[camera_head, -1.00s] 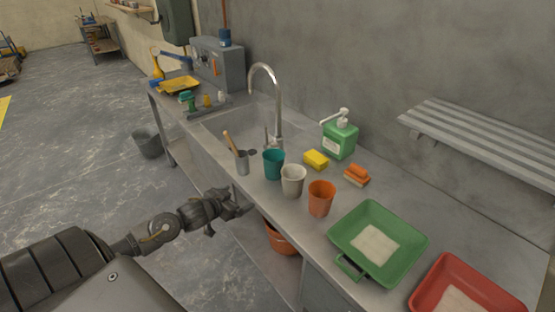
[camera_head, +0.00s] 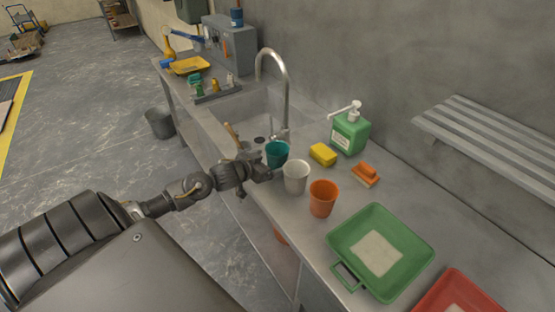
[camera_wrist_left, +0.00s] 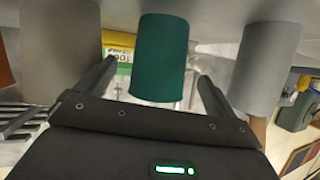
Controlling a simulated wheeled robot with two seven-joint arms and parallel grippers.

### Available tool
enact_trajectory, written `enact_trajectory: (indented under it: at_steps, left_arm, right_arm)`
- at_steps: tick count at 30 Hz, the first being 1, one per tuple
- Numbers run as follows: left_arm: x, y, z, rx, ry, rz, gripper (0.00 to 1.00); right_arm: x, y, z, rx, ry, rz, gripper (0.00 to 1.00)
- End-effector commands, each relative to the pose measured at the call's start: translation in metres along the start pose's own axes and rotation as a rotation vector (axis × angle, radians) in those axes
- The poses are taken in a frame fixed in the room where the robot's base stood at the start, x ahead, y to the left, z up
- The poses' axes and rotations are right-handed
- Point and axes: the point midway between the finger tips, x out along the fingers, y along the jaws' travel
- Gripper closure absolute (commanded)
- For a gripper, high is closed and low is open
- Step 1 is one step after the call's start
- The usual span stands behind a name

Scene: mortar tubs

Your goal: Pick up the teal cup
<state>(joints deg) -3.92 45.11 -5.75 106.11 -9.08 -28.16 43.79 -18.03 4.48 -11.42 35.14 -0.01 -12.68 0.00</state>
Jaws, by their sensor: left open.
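The teal cup (camera_head: 277,153) stands upright on the metal counter (camera_head: 300,229) by the sink, with a cream cup (camera_head: 296,176) just to its right. My left gripper (camera_head: 268,170) is at the near side of the teal cup and hides its lower part. In the left wrist view the teal cup (camera_wrist_left: 160,57) appears between the two spread fingers of my left gripper (camera_wrist_left: 156,82), with gaps on both sides. The gripper is open and not closed on it. My right gripper is out of view.
An orange cup (camera_head: 322,198) stands right of the cream cup. A grey holder (camera_wrist_left: 264,68) stands close on the teal cup's other side. Behind are a yellow sponge (camera_head: 323,154), a green soap bottle (camera_head: 350,133) and the tap (camera_head: 287,85). A green tub (camera_head: 381,248) sits nearer.

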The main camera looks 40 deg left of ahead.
Motion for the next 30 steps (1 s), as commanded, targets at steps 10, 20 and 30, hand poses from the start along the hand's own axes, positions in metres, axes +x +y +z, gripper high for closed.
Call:
enact_trajectory:
  at_steps: [10,20,30]
  left_arm:
    - [0.022,-0.001,-0.001,-0.002,0.000,-0.003,0.06]
    - [0.056,-0.001,0.001,0.000,-0.001,-0.002,0.06]
    - [0.056,-0.001,0.001,0.000,-0.001,-0.002,0.24]
  right_arm:
    - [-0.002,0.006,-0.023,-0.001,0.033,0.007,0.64]
    - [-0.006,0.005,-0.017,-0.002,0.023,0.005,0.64]
    - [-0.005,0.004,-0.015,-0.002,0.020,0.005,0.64]
